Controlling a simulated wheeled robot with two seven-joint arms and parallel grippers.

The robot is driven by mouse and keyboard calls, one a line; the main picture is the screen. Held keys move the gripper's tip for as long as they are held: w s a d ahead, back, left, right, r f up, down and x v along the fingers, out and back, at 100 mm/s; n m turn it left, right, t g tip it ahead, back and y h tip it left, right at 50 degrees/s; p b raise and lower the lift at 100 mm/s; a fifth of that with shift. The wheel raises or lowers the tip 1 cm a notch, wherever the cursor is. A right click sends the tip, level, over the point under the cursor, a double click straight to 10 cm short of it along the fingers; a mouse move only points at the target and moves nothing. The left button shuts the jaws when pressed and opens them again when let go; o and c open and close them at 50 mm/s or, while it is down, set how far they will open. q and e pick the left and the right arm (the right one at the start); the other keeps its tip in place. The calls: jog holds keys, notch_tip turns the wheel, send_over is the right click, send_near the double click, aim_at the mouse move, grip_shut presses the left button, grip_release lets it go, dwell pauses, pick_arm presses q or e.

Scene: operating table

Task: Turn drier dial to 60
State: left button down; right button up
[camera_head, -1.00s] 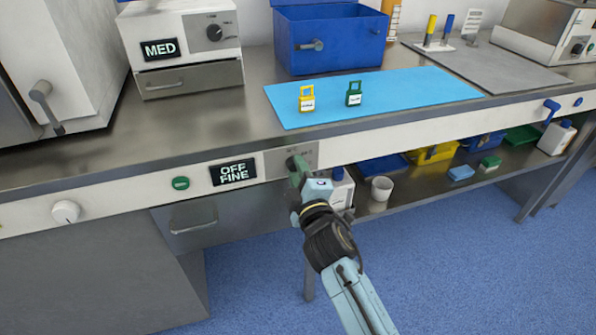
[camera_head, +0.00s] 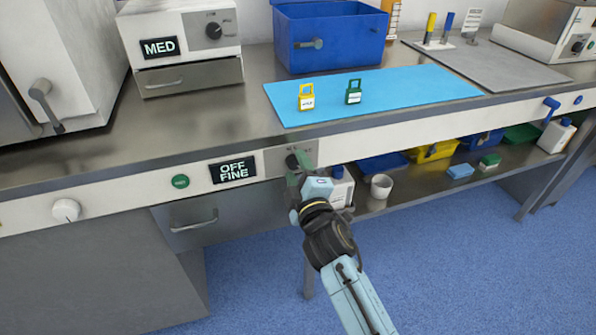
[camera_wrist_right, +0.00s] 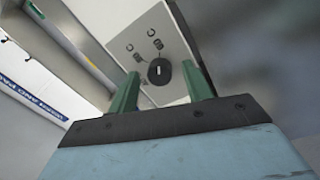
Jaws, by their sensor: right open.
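A black dial (camera_head: 292,161) sits on a grey panel (camera_head: 276,161) in the front fascia, beside a display (camera_head: 233,171) reading "OFF FINE". In the right wrist view the dial (camera_wrist_right: 159,71) has a white mark, with small printed symbols above it. My right gripper (camera_head: 301,170) is open at the dial. In the right wrist view its green fingers (camera_wrist_right: 161,80) stand either side of the dial, with visible gaps; depth is hard to tell. My left gripper is not in view.
A white dial (camera_head: 65,211) and a green button (camera_head: 180,182) are on the fascia to the left. A box with a "MED" display (camera_head: 160,48) has another black dial (camera_head: 214,31). A lower shelf (camera_head: 403,193) holds a white cup (camera_head: 381,187) and bottles.

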jog(key=shift+s, duration=0.1)
jog(key=shift+s+d, duration=0.1)
jog(key=shift+s, duration=0.15)
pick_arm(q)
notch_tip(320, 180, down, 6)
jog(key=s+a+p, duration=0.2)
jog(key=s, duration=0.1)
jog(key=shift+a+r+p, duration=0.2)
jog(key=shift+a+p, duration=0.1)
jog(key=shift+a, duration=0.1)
pick_arm(e)
jog(key=v, duration=1.2)
jog(key=shift+s, duration=0.3)
